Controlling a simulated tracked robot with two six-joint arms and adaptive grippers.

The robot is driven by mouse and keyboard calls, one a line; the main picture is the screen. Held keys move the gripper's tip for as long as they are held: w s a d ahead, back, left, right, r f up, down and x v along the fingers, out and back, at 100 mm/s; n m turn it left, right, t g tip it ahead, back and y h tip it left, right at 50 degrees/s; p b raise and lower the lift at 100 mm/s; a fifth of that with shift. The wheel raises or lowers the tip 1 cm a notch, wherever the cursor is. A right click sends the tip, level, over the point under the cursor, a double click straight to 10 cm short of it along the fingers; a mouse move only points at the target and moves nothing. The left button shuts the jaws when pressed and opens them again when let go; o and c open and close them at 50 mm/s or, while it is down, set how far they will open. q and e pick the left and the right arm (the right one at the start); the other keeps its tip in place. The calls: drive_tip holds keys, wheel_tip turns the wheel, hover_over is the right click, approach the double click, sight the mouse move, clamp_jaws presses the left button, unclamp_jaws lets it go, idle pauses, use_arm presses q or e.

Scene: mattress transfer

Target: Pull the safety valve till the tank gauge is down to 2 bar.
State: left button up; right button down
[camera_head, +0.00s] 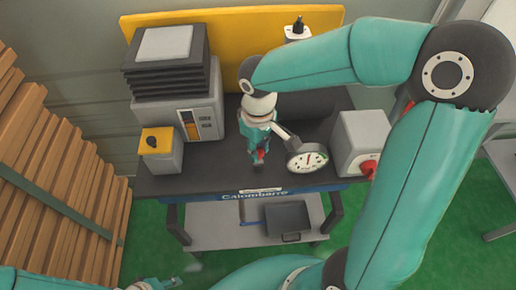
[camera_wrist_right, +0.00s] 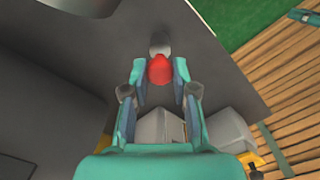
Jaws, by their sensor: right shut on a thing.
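The safety valve shows as a red knob (camera_head: 262,155) on the dark top of the cart, mostly covered by my right gripper (camera_head: 258,157) in the head view. In the right wrist view the red knob (camera_wrist_right: 159,70) sits between the fingertips of my right gripper (camera_wrist_right: 160,82), with a grey stem beyond it. The right gripper is shut on it. The tank gauge (camera_head: 307,160) is a round white dial right of the gripper, with a needle pointing roughly up; its numbers are too small to read. A teal part of my left gripper (camera_head: 150,284) shows at the bottom edge; its jaws are unclear.
A grey box with a red knob (camera_head: 355,145) stands right of the gauge. A yellow-topped box (camera_head: 160,150) and a grey machine (camera_head: 185,105) stand at the left. Stacked wooden slats (camera_head: 60,170) line the left side. Green floor (camera_head: 150,230) is open before the cart.

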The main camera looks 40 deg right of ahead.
drive_tip(key=c, duration=0.9)
unclamp_jaws()
wheel_tip(320, 180, up, 12)
drive_tip(key=shift+w+f, duration=0.1)
